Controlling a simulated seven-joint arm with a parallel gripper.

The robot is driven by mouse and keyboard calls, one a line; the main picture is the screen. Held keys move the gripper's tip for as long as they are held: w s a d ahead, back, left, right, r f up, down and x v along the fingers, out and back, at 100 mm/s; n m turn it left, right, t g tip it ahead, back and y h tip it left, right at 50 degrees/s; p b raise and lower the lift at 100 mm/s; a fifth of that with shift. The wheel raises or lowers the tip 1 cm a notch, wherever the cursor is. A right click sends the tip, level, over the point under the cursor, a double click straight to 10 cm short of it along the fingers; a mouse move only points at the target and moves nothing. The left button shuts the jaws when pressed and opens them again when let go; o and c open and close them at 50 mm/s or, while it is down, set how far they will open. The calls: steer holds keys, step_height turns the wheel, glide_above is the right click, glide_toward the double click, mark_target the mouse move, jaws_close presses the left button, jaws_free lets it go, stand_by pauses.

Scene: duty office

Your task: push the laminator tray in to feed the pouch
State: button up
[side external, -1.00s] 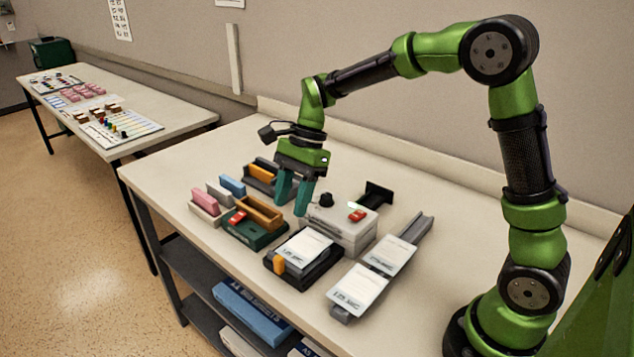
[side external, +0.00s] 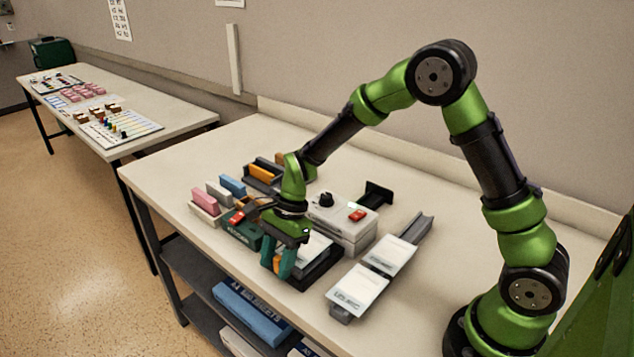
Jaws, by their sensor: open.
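The laminator (side external: 345,226) is a light grey box with a black knob and a red switch on top. Its black tray (side external: 322,270) sticks out at the front, towards the table's front edge. A white pouch (side external: 318,247) lies on the tray, partly hidden by my gripper. The tray's orange tab (side external: 277,263) shows between my fingers at its outer end. My gripper (side external: 277,266) points down there, open, with its teal fingers either side of the tab. I cannot tell whether they touch it.
A grey rail with two white cards (side external: 390,256) lies right of the tray. A green box (side external: 243,232) with a red part stands close on the left. Pink, grey and blue blocks (side external: 232,185) stand farther left.

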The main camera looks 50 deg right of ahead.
jaws_close()
steer(key=shift+d, duration=0.1)
steer(key=d, duration=0.3)
steer(key=shift+d, duration=0.25)
jaws_free()
steer(key=shift+r, duration=0.15)
steer(key=v, duration=1.6)
steer(key=shift+d+r, duration=0.2)
steer(key=shift+r, duration=0.1)
